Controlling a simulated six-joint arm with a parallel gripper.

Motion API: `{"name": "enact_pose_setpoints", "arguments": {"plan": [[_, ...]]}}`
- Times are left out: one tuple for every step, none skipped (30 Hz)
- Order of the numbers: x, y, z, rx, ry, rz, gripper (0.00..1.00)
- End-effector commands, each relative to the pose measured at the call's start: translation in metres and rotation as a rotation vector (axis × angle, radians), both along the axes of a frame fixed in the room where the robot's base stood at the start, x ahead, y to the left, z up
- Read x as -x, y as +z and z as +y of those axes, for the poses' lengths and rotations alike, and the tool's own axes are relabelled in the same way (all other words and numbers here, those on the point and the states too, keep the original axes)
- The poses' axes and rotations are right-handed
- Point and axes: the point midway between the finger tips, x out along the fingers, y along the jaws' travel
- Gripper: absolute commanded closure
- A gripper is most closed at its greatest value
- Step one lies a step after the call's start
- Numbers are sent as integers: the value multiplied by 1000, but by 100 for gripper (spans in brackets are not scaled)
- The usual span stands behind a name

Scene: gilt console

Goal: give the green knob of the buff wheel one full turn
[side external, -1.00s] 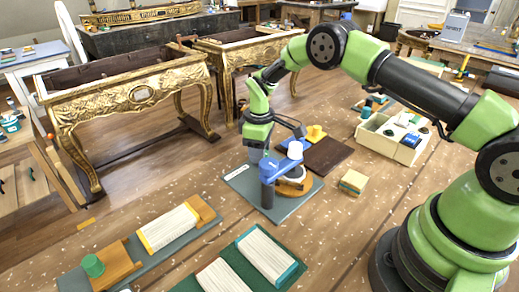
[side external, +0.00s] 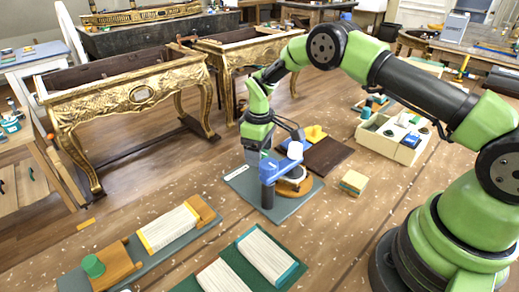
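The buff wheel (side external: 295,187), a round orange-brown and pale piece, sits low on a blue-grey board (side external: 240,180) in the middle of the floor. A blue upright with a blue arm and a white end stands close against it in the picture and partly covers it. My gripper (side external: 278,172) is down at this spot, below my green wrist. Its fingertips are not clear among the blue and dark parts, so I cannot tell if they are open or shut. I see no green knob on the wheel; that part is covered.
White ribbed pads lie on boards in front. A small yellowish block (side external: 353,183) and a cream box (side external: 393,137) are to the right. A brown board (side external: 327,155) lies behind.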

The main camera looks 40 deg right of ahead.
Motion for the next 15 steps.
{"name": "enact_pose_setpoints", "arguments": {"plan": [[0, 0, 0, 0, 0, 1, 35], [0, 0, 0, 0, 0, 1, 35], [0, 0, 0, 0, 0, 1, 35], [0, 0, 0, 0, 0, 1, 35], [0, 0, 0, 0, 0, 1, 35], [0, 2, 0, 0, 0, 1, 35], [0, 4, 0, 0, -1, 1, 35], [0, 7, 0, 0, -1, 0, 35], [0, 12, 0, 0, -1, -1, 35], [0, 17, 0, 0, -1, -2, 35], [-1, 23, 0, 0, -1, -3, 35], [0, 30, 0, 0, -1, -3, 35], [-1, 37, 0, 1, 0, -4, 35], [0, 43, 0, 1, 0, -4, 35], [0, 51, 0, 1, 0, -4, 35]]}}
